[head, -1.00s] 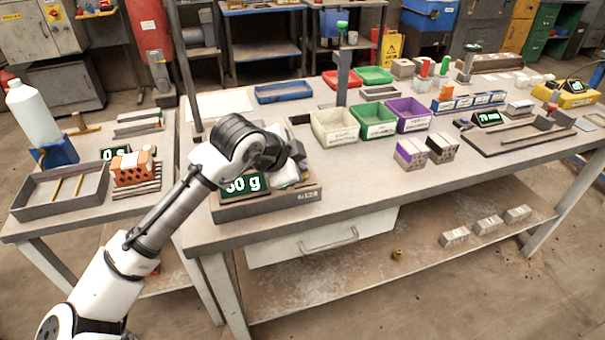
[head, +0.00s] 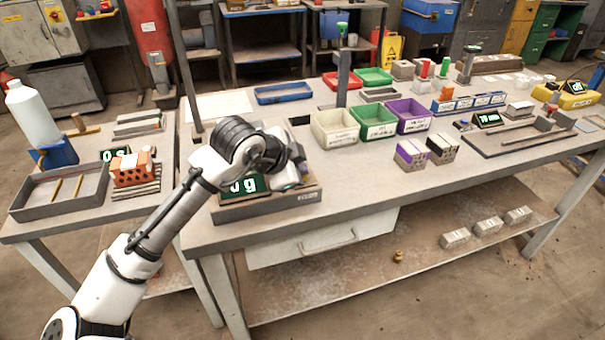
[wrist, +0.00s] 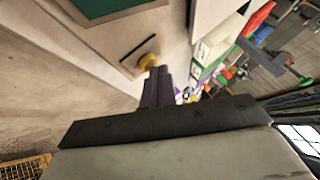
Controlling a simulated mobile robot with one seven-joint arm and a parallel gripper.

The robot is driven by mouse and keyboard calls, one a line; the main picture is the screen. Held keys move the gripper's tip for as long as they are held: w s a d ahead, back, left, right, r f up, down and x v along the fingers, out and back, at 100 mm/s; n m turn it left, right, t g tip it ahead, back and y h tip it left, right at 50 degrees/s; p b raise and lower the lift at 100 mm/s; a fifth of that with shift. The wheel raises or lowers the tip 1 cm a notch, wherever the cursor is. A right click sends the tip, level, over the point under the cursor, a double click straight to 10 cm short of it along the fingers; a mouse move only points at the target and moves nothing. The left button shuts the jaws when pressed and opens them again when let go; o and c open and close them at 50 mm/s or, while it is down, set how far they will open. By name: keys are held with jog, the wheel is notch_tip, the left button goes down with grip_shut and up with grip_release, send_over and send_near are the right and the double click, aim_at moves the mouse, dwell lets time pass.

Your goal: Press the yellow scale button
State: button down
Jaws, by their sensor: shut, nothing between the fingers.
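The yellow button (wrist: 148,61) shows in the wrist view, on the scale's pale top face beside a dark slot. My gripper (wrist: 153,72) is shut, with its dark fingertips right at the button and overlapping its near edge; the picture suggests contact, but I cannot be sure. In the head view the scale (head: 262,210) sits at the near left corner of the main bench, and its green display (head: 244,186) reads 0 g. My arm's wrist hides the button and fingertips in that view.
Behind the scale stand a post (head: 343,80) and cream (head: 335,127), green (head: 374,121) and purple bins. Two hollow bricks (head: 411,154) are on the bench to the right. The left bench holds a grey tray (head: 30,203) and an orange brick (head: 131,170).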

jog(key=shift+r+p, duration=0.35)
jog(key=shift+r, duration=0.3)
notch_tip(320, 180, up, 5)
jog(key=p, duration=0.3)
jog(key=shift+p, duration=0.4)
dwell(0.3)
